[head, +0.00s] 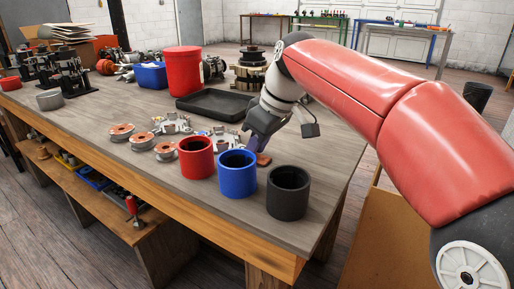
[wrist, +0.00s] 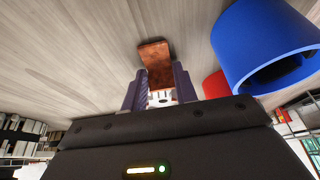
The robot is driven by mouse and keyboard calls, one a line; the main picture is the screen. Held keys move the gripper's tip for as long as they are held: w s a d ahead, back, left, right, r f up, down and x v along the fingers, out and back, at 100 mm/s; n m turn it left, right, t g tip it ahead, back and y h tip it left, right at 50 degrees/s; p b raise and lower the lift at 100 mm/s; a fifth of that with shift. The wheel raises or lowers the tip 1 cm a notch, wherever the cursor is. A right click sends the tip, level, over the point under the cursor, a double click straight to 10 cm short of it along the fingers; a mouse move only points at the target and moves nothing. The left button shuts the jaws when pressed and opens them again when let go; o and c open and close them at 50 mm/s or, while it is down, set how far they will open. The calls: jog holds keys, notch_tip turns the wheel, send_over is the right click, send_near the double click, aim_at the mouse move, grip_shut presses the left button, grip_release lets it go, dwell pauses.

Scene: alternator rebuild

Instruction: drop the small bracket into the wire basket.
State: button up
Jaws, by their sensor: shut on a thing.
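The small bracket is a copper-brown piece (wrist: 155,62) in the wrist view, sticking out past my fingertips. A paler part with dark holes shows between the fingers. My gripper (wrist: 160,85) has purple-grey fingers and is shut on the bracket. In the head view my gripper (head: 262,143) is low over the workbench, behind the blue and black cups, with the brown bracket (head: 264,160) at its tip. I cannot tell whether the bracket touches the bench. I cannot make out a wire basket for certain in either view.
Red (head: 196,158), blue (head: 237,174) and black (head: 288,193) cups stand along the workbench (head: 100,170) front. The blue cup (wrist: 262,45) is close beside my gripper. Copper-wound parts lie left; a black tray (head: 213,105) lies behind. A dark bin (head: 478,96) stands far right.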

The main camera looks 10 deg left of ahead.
jog(key=o, duration=1)
